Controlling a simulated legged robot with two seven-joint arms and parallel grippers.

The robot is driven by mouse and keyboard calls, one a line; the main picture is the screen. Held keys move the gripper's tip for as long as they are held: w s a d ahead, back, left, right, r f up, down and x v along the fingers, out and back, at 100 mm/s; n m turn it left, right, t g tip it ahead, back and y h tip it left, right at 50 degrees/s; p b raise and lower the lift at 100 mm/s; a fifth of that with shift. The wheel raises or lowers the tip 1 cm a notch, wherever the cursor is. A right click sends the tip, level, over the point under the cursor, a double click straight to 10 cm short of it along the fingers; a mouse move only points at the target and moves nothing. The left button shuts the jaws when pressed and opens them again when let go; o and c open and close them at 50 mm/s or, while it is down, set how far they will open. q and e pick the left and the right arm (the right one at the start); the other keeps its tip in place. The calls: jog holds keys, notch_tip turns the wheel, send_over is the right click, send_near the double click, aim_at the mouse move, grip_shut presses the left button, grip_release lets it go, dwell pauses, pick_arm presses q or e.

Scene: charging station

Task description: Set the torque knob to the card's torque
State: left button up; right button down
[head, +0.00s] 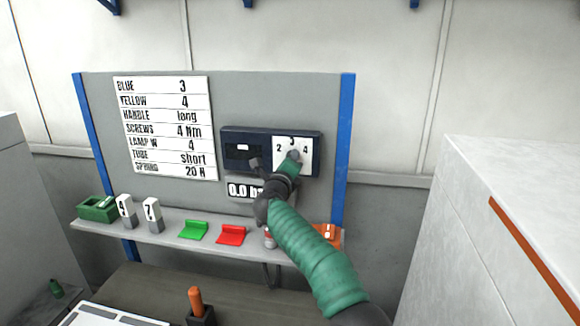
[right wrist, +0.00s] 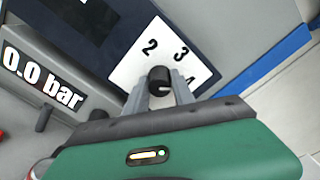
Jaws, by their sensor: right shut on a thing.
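The card (head: 165,128) hangs on the left of the grey panel; its line "SCREWS" reads 4 Nm. The torque knob (right wrist: 159,79) is a small black knob on a white dial plate (head: 308,158) marked 2, 3 and 4, on a dark blue box. My right gripper (right wrist: 160,90) is shut on the knob, one finger on each side. A pale mark on the knob's edge shows in the right wrist view, but I cannot tell which number it points to. In the head view my right gripper (head: 293,160) hides the knob. My left gripper is not in view.
The dark blue box (head: 233,137) also has a dark window at its left. Below it a display (head: 243,190) reads 0.0 bar. The shelf (head: 175,233) holds a green box (head: 97,208), numbered white blocks (head: 153,214), a green piece (head: 193,231) and a red piece (head: 231,235).

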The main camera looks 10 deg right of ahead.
jog(key=shift+a+f+m+b, duration=0.15)
jog(key=shift+f+m+b, duration=0.3)
jog(key=shift+m, duration=0.55)
jog(key=c, duration=1.3)
grip_release()
jog(key=shift+c, duration=0.2)
jog(key=shift+o, duration=1.4)
jog(key=shift+w+r, duration=0.1)
jog(key=shift+r, duration=0.05)
